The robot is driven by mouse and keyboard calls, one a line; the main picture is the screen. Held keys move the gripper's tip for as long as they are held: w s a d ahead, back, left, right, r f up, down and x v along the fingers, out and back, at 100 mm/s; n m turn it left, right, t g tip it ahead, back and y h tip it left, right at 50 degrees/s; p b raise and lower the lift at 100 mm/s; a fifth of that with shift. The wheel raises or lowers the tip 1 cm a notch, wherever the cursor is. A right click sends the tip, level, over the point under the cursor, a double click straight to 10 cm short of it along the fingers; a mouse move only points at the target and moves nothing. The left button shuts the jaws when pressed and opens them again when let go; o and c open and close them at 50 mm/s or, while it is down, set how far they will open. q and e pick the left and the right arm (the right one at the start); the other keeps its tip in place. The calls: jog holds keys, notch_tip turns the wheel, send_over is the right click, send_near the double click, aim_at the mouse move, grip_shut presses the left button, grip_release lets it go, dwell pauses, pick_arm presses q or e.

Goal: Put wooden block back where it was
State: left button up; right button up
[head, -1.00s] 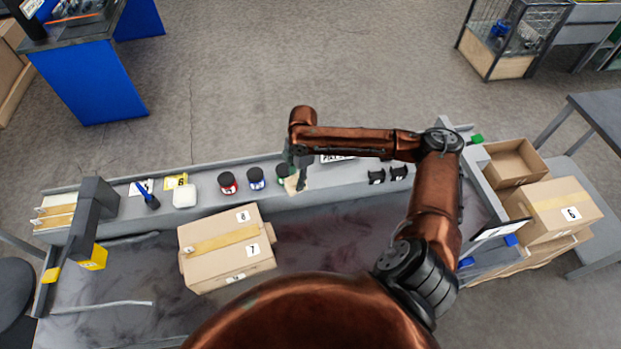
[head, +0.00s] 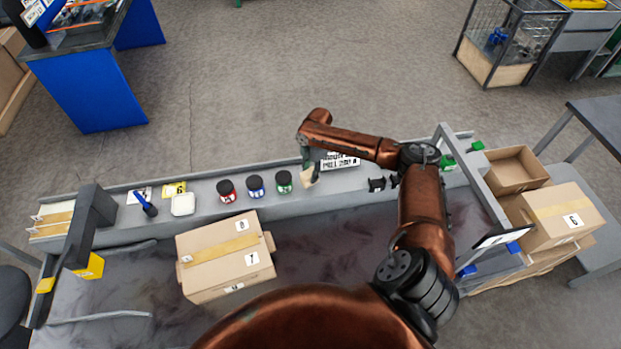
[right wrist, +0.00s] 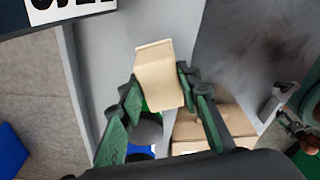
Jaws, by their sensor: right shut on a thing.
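The wooden block (head: 309,177) is a small pale piece at the fingertips of my right gripper (head: 307,162), over the grey shelf strip (head: 216,211) behind the bench. In the right wrist view the block (right wrist: 160,72) sits between the green-padded fingers of the right gripper (right wrist: 158,88), which is shut on it. It is just right of the green-labelled jar (head: 284,182) and beside a white sign with black text (head: 340,162). I cannot tell whether its underside touches the shelf. My left gripper is not in view.
A red-labelled jar (head: 227,190) and a blue-labelled jar (head: 256,186) stand left of the green one. Small black parts (head: 377,184) lie to the right. A large cardboard box (head: 225,258) stands on the bench in front.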

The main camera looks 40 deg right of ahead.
jog(key=shift+d+f, duration=0.15)
jog(key=shift+w+d+f, duration=0.1)
jog(key=shift+f, duration=1.55)
jog(key=shift+f, duration=0.1)
jog(key=o, duration=1)
jog(key=r, duration=0.4)
jog(key=d+r, duration=0.1)
jog(key=r, duration=0.7)
jog(key=shift+d+r, duration=0.1)
jog(key=shift+d, duration=0.1)
